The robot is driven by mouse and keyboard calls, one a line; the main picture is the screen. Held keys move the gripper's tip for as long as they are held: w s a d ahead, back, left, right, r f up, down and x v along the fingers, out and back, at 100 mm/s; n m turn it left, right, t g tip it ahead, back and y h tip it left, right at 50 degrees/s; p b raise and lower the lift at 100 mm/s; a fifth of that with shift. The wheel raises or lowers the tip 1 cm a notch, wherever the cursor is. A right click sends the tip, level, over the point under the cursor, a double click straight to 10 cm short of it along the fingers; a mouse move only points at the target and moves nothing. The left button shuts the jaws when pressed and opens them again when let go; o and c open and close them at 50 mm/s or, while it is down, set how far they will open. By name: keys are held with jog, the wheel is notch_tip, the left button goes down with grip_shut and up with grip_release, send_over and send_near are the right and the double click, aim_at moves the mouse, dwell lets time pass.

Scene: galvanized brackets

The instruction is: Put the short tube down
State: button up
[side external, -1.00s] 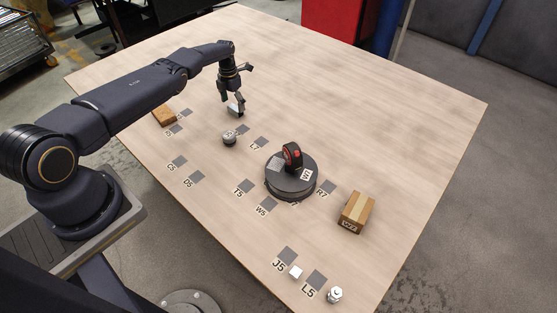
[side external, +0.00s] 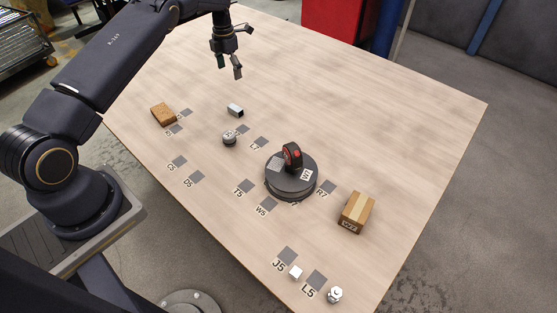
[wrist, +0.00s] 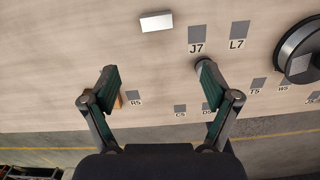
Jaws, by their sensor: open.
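The short tube (side external: 236,110) is a small silvery square piece lying on the table, just beyond the grey patch marked J7. It also shows in the wrist view (wrist: 156,21) as a bright rectangle near the top. My gripper (side external: 230,74) is open and empty, raised well above the table and apart from the tube. In the wrist view its two fingers (wrist: 157,72) are spread wide with nothing between them.
A round dark turntable (side external: 291,189) carries a black and red item (side external: 292,156). A small round metal part (side external: 229,139) stands close to the tube. Cardboard boxes sit at left (side external: 163,114) and right (side external: 356,212). The far table surface (side external: 370,90) is clear.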

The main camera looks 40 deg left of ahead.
jog(key=s+d+r+m+t, duration=0.1)
jog(key=s+d+r+m, duration=0.25)
jog(key=r, duration=0.45)
jog(key=s+d+r+m+t, duration=0.1)
jog(key=s+d+r+m, duration=0.1)
jog(key=d+r+m, duration=0.45)
jog(key=s+d+r+m, duration=0.2)
jog(key=r+m, duration=0.1)
jog(key=r, duration=0.7)
jog(key=s+d+r+m+t, duration=0.1)
jog(key=s+d+r+m, duration=0.25)
jog(key=s+m, duration=0.2)
jog(key=s+d+r+m+t, duration=0.1)
jog(key=s+d+r+m, duration=0.1)
jog(key=s+d+m, duration=0.4)
jog(key=s+d+f+m, duration=0.1)
jog(key=s+m, duration=0.4)
jog(key=s, duration=0.3)
jog(key=s+d+f+m+t, duration=0.1)
jog(key=s+d+f+m, duration=0.1)
jog(key=s+m, duration=0.3)
jog(key=s, duration=0.3)
jog(key=shift+d+f, duration=0.2)
jog(key=shift+f, duration=0.1)
